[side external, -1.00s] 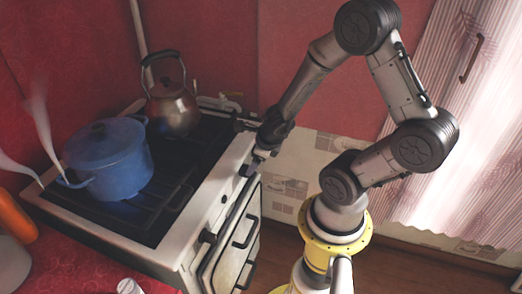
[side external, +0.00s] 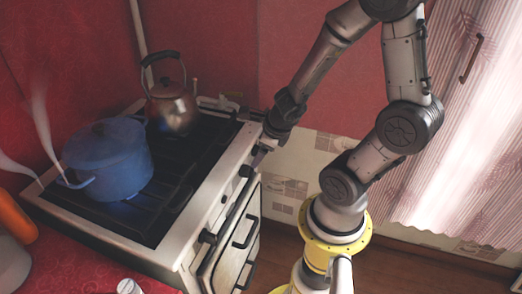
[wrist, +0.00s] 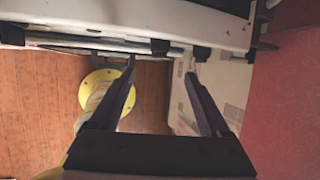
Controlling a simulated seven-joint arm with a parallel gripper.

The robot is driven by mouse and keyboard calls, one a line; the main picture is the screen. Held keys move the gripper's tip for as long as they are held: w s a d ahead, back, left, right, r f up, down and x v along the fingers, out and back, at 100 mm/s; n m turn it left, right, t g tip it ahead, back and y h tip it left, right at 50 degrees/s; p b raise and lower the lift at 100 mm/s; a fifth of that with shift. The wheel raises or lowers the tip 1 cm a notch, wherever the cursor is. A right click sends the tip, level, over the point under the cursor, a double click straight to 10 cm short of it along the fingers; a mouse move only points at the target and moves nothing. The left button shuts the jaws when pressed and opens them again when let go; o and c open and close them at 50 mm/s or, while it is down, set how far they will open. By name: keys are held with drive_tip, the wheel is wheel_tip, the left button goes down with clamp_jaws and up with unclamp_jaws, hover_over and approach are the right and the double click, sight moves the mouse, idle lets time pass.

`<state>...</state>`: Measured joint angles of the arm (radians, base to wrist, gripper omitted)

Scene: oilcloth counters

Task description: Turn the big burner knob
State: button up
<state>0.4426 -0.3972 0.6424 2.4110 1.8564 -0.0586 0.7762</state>
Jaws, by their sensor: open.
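The white stove (side external: 150,262) has dark knobs along its front edge. A larger-looking dark knob (side external: 207,237) is at the near end. A smaller dark knob (side external: 246,171) is near the far end, close to my gripper (side external: 261,152). In the wrist view my gripper (wrist: 160,72) is open and empty, its fingers pointing towards the stove front. Dark knobs show beyond the fingertips (wrist: 160,47) and at the left edge (wrist: 12,35). I cannot tell for certain which is the big burner knob. No contact is clear.
A blue pot (side external: 108,160) steams on the near side of the hob, and a metal kettle (side external: 172,108) stands at the back. Oven door handles (side external: 245,232) stick out below the knobs. A red wall (wrist: 285,110) is close on the right in the wrist view.

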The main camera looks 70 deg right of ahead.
sight(250, 169)
idle(0.3)
drive_tip(key=shift+w+d+f+m+y, duration=0.1)
drive_tip(key=shift+w+d+f+y, duration=0.65)
drive_tip(key=shift+f, duration=1.3)
drive_tip(key=shift+w+d+f+m+y, duration=0.15)
drive_tip(key=shift+w+d+f, duration=0.6)
drive_tip(key=shift+f, duration=1.3)
drive_tip(key=shift+w+d+f+m+y, duration=0.1)
drive_tip(key=shift+w+d+f+y, duration=0.35)
drive_tip(key=shift+w+f, duration=1.15)
drive_tip(key=shift+s+a+f, duration=0.1)
drive_tip(key=shift+s+f, duration=0.35)
clamp_jaws()
